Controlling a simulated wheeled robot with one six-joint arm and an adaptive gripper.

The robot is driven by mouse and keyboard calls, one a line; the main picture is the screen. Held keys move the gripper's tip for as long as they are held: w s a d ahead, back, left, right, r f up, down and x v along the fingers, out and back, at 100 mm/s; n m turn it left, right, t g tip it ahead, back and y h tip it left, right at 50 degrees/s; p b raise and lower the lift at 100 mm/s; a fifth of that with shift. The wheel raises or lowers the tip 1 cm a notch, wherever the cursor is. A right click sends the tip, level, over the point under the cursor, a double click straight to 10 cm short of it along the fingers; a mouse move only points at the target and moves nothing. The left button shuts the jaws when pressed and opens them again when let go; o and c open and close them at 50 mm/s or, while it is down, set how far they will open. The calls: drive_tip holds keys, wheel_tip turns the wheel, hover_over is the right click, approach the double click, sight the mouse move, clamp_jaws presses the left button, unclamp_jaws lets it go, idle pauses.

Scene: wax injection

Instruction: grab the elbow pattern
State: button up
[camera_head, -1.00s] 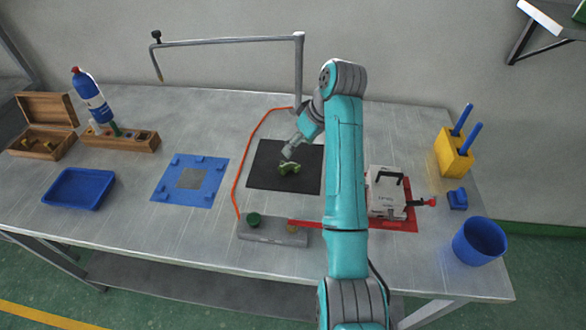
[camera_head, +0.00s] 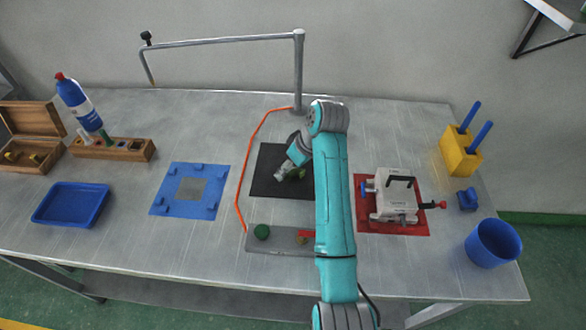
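A small green piece (camera_head: 299,174), which looks like the elbow pattern, is on the black mat (camera_head: 268,186) in the middle of the table. My gripper (camera_head: 283,174) is low over the mat at the green piece and covers much of it. Only a bit of green shows beside the fingers. The fingers are small and partly hidden, so I cannot tell whether they are open or shut on the piece.
A red mat (camera_head: 408,229) with a grey clamped mould (camera_head: 396,198) lies right of my arm. A grey plate (camera_head: 274,239) with a green knob is in front. An orange hose (camera_head: 240,190) and a blue mat (camera_head: 214,208) lie left. A metal post (camera_head: 299,75) stands behind.

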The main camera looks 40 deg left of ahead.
drive_tip(key=c, duration=1.2)
